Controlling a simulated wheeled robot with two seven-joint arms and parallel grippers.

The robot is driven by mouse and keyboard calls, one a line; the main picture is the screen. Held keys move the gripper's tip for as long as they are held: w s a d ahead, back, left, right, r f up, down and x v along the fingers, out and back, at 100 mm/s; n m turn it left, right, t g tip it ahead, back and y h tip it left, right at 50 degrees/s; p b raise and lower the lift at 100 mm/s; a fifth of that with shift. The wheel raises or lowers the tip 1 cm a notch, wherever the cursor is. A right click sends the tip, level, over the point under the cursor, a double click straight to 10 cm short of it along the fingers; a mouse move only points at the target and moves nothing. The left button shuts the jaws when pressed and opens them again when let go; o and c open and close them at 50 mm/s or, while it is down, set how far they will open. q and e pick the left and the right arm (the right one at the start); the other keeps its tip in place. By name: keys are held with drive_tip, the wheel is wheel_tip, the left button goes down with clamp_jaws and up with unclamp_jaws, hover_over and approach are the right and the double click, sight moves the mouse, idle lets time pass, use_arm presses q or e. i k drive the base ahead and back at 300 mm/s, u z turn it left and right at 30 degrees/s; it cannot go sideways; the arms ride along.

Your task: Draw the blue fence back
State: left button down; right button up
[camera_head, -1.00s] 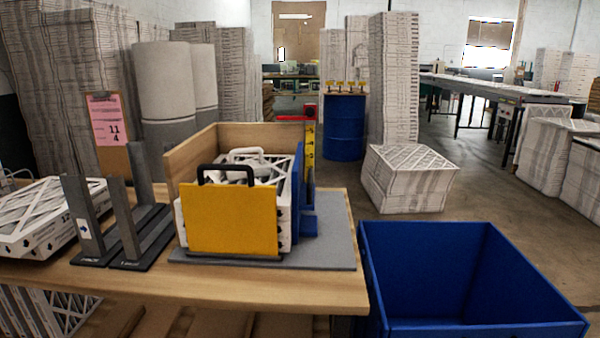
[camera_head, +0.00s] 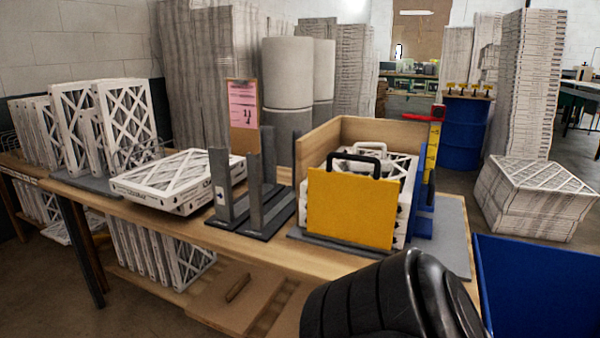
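The blue fence (camera_head: 424,218) stands upright along the right side of an open wooden box (camera_head: 375,130) on the bench, partly hidden by the filters. White filters (camera_head: 408,172) sit in the box, behind a yellow front plate (camera_head: 350,208) with a black handle (camera_head: 350,158). A black rounded arm part of mine rises at the bottom, in front of the bench. Neither gripper's fingers show.
A grey mat (camera_head: 455,235) lies under the box. Dark grey upright stands (camera_head: 245,195) and a flat filter (camera_head: 180,180) are to the left. A blue bin (camera_head: 540,285) is at the lower right. Filter stacks (camera_head: 535,200) stand on the floor behind.

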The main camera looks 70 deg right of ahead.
sight(422, 197)
drive_tip(key=u, duration=0.35)
drive_tip(key=k, duration=1.1)
drive_tip(key=z, duration=1.75)
